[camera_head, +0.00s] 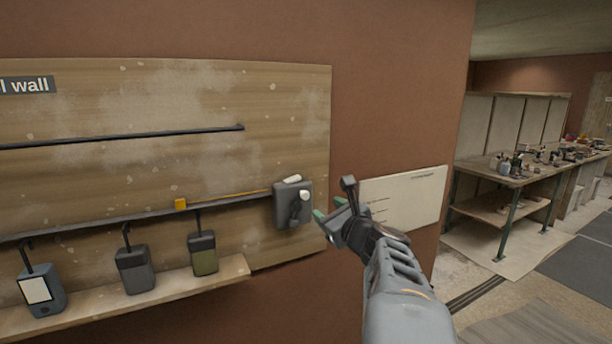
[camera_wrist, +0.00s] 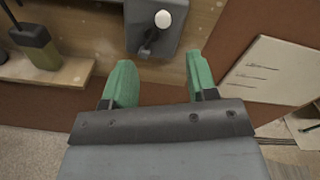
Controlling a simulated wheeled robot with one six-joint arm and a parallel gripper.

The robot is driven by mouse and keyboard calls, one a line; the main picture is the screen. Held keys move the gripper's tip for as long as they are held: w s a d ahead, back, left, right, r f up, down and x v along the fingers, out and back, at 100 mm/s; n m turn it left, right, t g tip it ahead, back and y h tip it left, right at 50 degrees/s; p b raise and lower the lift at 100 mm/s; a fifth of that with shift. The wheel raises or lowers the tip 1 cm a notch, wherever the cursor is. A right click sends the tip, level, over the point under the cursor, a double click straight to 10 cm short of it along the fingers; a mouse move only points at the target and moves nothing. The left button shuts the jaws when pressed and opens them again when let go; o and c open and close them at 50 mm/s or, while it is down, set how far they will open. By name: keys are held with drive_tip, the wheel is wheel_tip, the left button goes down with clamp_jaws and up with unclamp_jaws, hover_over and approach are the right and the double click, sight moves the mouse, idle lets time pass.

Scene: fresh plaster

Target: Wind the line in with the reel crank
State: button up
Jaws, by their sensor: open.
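The reel (camera_head: 284,212) is a dark grey box on the right end of the wooden wall board. Its crank (camera_head: 296,210) is a dark arm with a white knob (camera_head: 304,195). A yellow line (camera_head: 235,194) runs left from the reel to a small yellow block (camera_head: 181,204). My gripper (camera_head: 321,227) is just right of the reel, apart from it. In the wrist view, the green fingertips of my gripper (camera_wrist: 160,82) are spread and empty. The white knob (camera_wrist: 163,19) and crank (camera_wrist: 149,44) show ahead, between and beyond the fingers.
Several handheld devices, such as the olive one (camera_head: 204,257), hang above a wooden ledge (camera_head: 130,294) at lower left. A paper sheet (camera_head: 405,197) is on the wall behind my arm. A cluttered workbench (camera_head: 510,178) stands far right, with open floor before it.

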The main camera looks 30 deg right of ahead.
sight(305, 198)
drive_tip(key=w+m, duration=0.1)
drive_tip(key=w, duration=0.3)
drive_tip(key=w+d+m, duration=0.1)
drive_tip(key=w+m, duration=0.1)
drive_tip(key=w, duration=0.3)
drive_tip(key=w+d+f+m+p, duration=0.1)
drive_tip(key=w, duration=0.3)
drive_tip(key=shift+w+d+f+h, duration=0.1)
drive_tip(key=shift+w+h, duration=0.2)
drive_tip(key=shift+h, duration=0.1)
drive_tip(key=c, duration=0.9)
drive_tip(key=shift+f+b, duration=0.15)
drive_tip(key=shift+b, duration=0.45)
